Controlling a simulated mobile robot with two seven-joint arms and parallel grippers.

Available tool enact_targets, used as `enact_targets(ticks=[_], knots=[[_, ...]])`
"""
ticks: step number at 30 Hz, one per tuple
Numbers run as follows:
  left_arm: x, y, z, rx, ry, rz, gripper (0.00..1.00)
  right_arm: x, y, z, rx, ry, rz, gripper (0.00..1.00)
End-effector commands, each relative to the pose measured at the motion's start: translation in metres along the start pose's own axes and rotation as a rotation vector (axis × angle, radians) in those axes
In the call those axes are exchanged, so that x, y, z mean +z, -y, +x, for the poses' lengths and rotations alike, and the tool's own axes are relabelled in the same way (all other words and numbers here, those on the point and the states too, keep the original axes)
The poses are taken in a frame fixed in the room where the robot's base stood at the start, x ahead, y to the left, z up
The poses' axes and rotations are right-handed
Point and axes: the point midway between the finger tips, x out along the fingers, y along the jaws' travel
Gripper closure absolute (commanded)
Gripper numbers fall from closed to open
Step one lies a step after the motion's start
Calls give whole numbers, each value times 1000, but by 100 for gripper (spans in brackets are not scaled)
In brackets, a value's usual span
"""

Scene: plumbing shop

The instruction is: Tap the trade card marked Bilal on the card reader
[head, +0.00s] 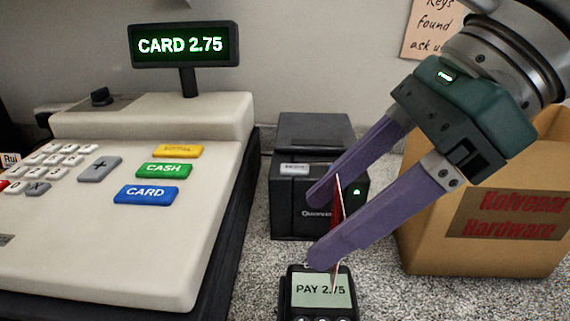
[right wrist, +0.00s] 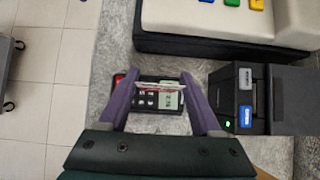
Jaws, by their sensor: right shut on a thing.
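The card reader (head: 300,291) is black with a pale screen that reads PAY 2.75, at the bottom of the head view. It also shows below the fingers in the right wrist view (right wrist: 171,101). My right gripper (head: 320,228) is shut on a thin red card (head: 337,212) with a pale edge, seen almost edge-on. The card is between the purple fingers, and its lower end overlaps the reader's screen. I cannot tell whether it touches the reader. The name on the card is not readable. In the right wrist view, the card (right wrist: 160,87) spans the fingertips. My left gripper is not in view.
The till (head: 120,225) with a display reading CARD 2.75 (head: 181,46) stands at left. A black printer (head: 290,210) stands behind the reader. A cardboard Kolvenar Hardware box (head: 425,245) is at right.

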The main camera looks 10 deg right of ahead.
Motion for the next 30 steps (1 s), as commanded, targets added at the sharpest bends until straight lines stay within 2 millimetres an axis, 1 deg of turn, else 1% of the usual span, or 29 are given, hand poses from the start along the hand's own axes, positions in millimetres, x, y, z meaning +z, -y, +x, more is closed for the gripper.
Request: enact_targets(ticks=[1,10,12,15,21,30], knots=[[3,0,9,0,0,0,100,-6,5,8,0,0,2,85],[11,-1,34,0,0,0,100,-24,29,32,0,1,0,85],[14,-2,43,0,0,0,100,-31,29,39,1,0,-1,85],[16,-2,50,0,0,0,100,-36,29,46,2,0,-1,85],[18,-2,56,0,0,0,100,-40,29,51,1,0,-1,85],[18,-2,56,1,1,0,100,-40,29,51,2,0,-1,85]])
